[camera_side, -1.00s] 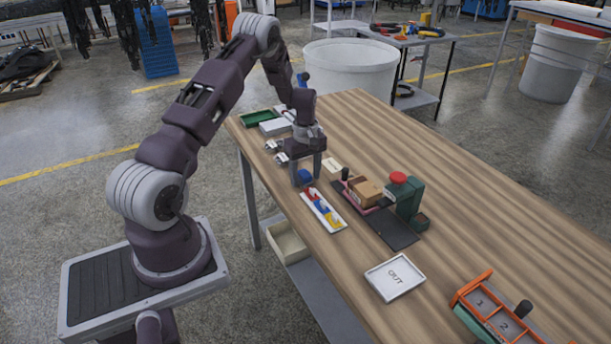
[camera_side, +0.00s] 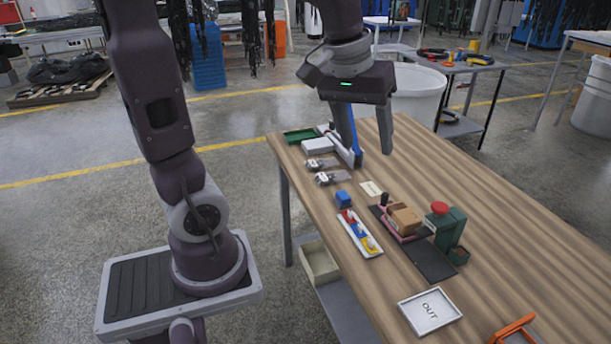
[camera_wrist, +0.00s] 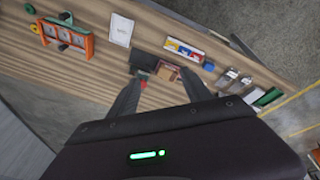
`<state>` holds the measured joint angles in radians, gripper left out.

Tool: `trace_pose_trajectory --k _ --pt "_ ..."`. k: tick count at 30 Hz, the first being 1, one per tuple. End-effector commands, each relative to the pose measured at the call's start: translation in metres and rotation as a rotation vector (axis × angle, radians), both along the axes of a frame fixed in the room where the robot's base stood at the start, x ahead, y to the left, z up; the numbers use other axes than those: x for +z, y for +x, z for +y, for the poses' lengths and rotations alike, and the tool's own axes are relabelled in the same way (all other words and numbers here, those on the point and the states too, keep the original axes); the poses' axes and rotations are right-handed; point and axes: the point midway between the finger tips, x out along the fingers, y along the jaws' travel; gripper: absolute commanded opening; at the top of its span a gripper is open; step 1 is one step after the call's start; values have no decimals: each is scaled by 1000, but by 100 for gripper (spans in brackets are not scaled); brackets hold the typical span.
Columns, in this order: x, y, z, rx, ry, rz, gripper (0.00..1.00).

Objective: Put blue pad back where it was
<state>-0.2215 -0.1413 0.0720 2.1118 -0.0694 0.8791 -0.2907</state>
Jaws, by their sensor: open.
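The blue pad (camera_side: 343,199) is a small blue block. It sits on the wooden table just past the far end of a white tray (camera_side: 351,236), outside it. The tray holds red, blue and yellow pieces. The blue pad also shows in the wrist view (camera_wrist: 209,66), beside the tray's end. My gripper (camera_side: 370,158) is raised above the table with its fingers apart and nothing between them. In the wrist view my gripper (camera_wrist: 162,84) also shows spread fingers, with the pad off to the right of them.
A dark mat (camera_side: 432,262) carries a brown box (camera_side: 405,220) and a green stand with a red top (camera_side: 440,209). Two metal clips (camera_side: 325,178) lie beyond the pad. An OUT tray (camera_side: 430,310) is nearer.

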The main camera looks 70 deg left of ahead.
Motion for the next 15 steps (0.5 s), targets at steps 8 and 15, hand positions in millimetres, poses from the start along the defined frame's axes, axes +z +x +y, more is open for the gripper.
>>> trace_pose_trajectory --k 8,15 --pt "-1 -131 -70 -535 195 -166 57" --pt "-6 -143 -73 -586 220 -179 57"
